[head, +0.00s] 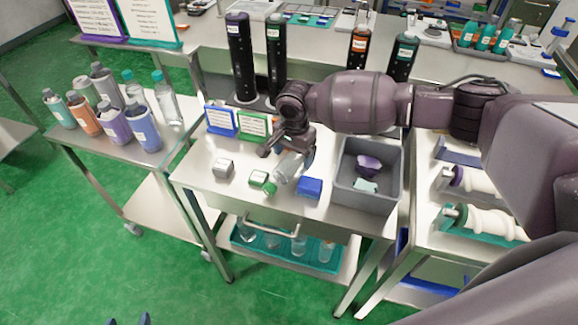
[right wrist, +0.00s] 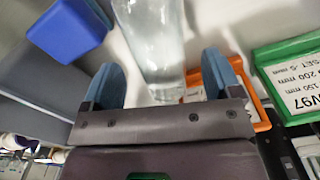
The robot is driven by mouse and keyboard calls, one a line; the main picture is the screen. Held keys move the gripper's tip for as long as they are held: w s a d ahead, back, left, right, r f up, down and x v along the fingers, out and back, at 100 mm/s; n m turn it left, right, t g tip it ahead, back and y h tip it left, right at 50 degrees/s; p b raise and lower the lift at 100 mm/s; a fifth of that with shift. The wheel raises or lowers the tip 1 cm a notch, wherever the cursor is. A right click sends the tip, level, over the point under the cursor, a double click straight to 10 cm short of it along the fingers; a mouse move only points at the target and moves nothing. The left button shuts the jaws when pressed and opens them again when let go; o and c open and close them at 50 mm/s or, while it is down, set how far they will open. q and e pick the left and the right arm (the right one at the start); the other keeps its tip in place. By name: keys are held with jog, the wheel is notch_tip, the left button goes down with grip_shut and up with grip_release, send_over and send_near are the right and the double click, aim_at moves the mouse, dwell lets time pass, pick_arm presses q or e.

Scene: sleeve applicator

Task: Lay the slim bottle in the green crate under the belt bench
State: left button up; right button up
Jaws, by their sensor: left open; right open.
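A clear slim bottle (head: 287,168) with a green cap lies on the belt bench, cap toward the front. My right gripper (head: 290,147) is open over its rear end. In the right wrist view the clear bottle (right wrist: 155,40) runs between the two blue fingers of the gripper (right wrist: 160,75); contact cannot be told. The green crate (head: 254,261) is on the shelf under the bench, with several clear bottles standing in it. A bench-front handle partly hides it. My left gripper (head: 130,320) is open and empty at the bottom edge, over the floor.
A blue block (head: 309,187), small grey block (head: 223,168) and green-sided block (head: 259,179) sit near the bottle. A grey bin (head: 383,201) stands right of them. Blue and green framed signs (head: 255,125) stand behind. A side table (head: 100,147) with several bottles is at left.

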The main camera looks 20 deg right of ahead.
jog(key=shift+f, duration=1.35)
jog(key=shift+c, duration=0.2)
jog(key=c, duration=0.7)
jog(key=shift+w, duration=0.1)
jog(key=c, duration=0.4)
jog(key=shift+r, duration=0.15)
